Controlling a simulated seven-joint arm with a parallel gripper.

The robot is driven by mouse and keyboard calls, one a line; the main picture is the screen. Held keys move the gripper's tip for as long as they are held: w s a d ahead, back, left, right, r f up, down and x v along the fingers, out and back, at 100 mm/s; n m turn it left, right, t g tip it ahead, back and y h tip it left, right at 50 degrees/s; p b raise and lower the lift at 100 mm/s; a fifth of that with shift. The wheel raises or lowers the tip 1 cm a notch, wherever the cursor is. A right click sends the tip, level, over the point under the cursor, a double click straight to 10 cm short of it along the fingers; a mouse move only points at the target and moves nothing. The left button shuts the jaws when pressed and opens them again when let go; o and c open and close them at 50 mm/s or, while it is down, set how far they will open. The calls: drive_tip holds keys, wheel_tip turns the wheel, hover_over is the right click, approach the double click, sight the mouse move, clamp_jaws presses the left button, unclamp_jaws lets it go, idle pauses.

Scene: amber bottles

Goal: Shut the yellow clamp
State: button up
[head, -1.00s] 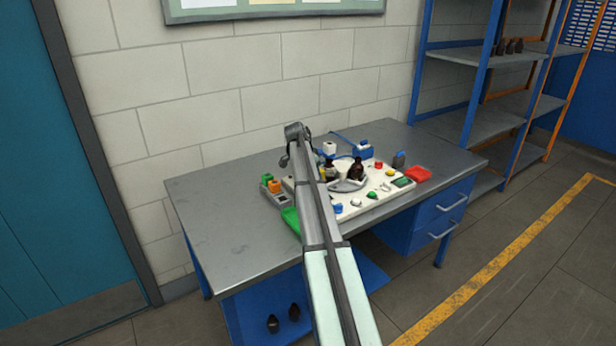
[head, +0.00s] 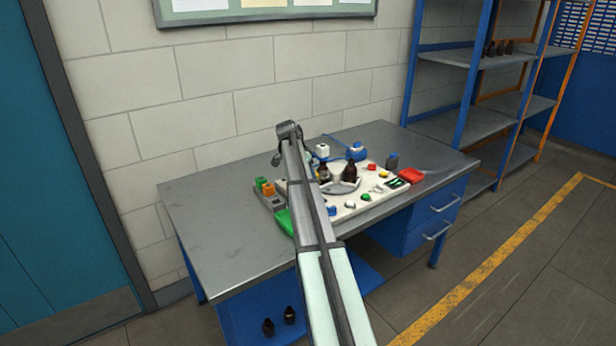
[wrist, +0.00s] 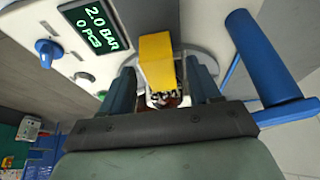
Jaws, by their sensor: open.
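My gripper (wrist: 162,78) is open, with one dark finger on each side of the yellow part. I cannot tell whether either finger touches it. I cannot make out the clamp for sure there.
A white panel on the bench (head: 215,225) carries a round plate with two amber bottles, one being (head: 350,171). A display (wrist: 95,28) reads 2.0 BAR, 0 PCS, near a blue knob (wrist: 48,50). A blue cylinder (wrist: 262,58) stands close on the right.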

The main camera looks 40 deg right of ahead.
drive_tip(key=v, duration=1.1)
drive_tip(key=shift+r, duration=0.4)
drive_tip(key=shift+a, duration=0.15)
